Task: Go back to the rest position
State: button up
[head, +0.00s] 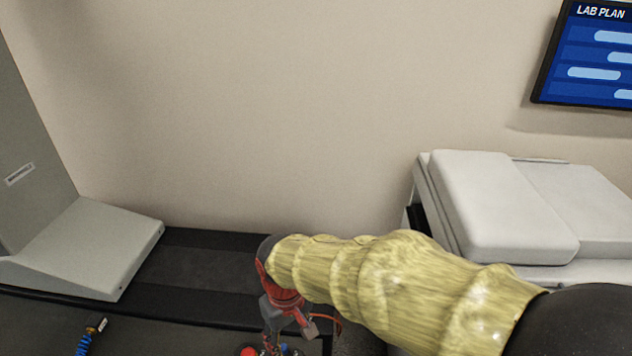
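My arm comes in from the lower right in a yellow wrinkled sleeve and ends in a red and dark wrist. My gripper (280,316) hangs below this wrist at the bottom edge of the head view, pointing down. Its fingers are small and cut off by the frame, so I cannot tell whether they are open or shut, or whether they hold anything. A red round thing (249,351) and some small coloured parts show right by it at the bottom edge. Their contact with the gripper is unclear.
A grey machine housing (85,245) stands at the left beside a dark bench (200,268). A blue coiled cable (84,344) is at the lower left. A wall screen (592,60) hangs at the upper right.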

jog(key=s+d+r+m+t, duration=0.2)
jog(key=d+r, duration=0.5)
jog(key=d, duration=0.5)
jog(key=s+d+r+m+t, duration=0.3)
jog(key=s+d+r+m, duration=0.2)
jog(key=d, duration=0.7)
notch_tip(320, 180, up, 3)
jog(key=shift+s+d+r+t, duration=0.1)
jog(key=shift+s+d+t, duration=0.2)
jog(key=shift+s, duration=0.75)
jog(key=shift+c, duration=1.1)
